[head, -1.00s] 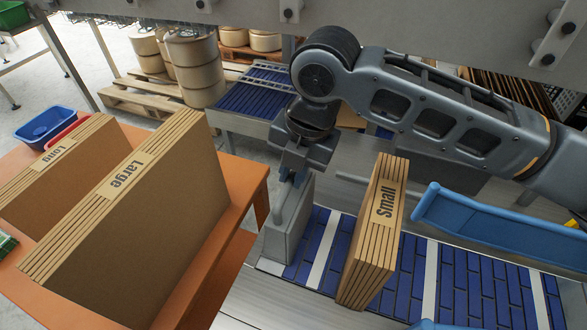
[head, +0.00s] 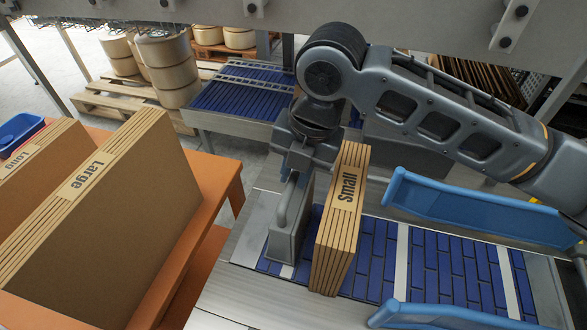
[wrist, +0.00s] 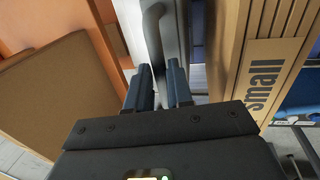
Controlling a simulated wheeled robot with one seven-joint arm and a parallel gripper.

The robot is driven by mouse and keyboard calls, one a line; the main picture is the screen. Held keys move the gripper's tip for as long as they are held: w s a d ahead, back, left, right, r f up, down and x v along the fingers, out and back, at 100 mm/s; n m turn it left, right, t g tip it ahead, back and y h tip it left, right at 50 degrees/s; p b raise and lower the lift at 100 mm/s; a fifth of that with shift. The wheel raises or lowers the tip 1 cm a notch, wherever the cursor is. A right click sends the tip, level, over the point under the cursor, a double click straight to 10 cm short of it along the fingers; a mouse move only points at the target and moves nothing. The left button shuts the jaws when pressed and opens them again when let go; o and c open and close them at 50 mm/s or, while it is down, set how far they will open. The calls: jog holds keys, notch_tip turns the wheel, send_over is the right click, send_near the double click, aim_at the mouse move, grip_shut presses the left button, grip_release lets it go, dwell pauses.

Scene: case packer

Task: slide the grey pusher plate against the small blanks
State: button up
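The grey pusher plate (head: 287,235) stands upright on the blue belt, its bar handle (head: 291,200) on the left side. My gripper (head: 297,170) is at the handle. In the wrist view my fingers (wrist: 160,88) are on either side of the handle (wrist: 153,40) and look closed on it, though the contact is partly hidden. The small blanks (head: 338,225), an upright cardboard stack labelled "Small", stand on the belt just right of the plate. A narrow strip of blue belt shows between them; the stack also shows in the wrist view (wrist: 250,60).
An orange table (head: 215,180) at left holds the large blanks (head: 120,225) and long blanks (head: 35,175). Blue guide rails (head: 470,210) lie right of the small blanks, with free blue belt (head: 440,265) between. A grey beam (head: 350,22) crosses above my arm.

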jog(key=o, duration=0.3)
jog(key=shift+o, duration=0.2)
notch_tip(320, 180, up, 8)
jog(key=d, duration=0.1)
jog(key=shift+s+d+f+b, duration=0.2)
jog(key=shift+s+b, duration=0.05)
jog(key=shift+b, duration=0.05)
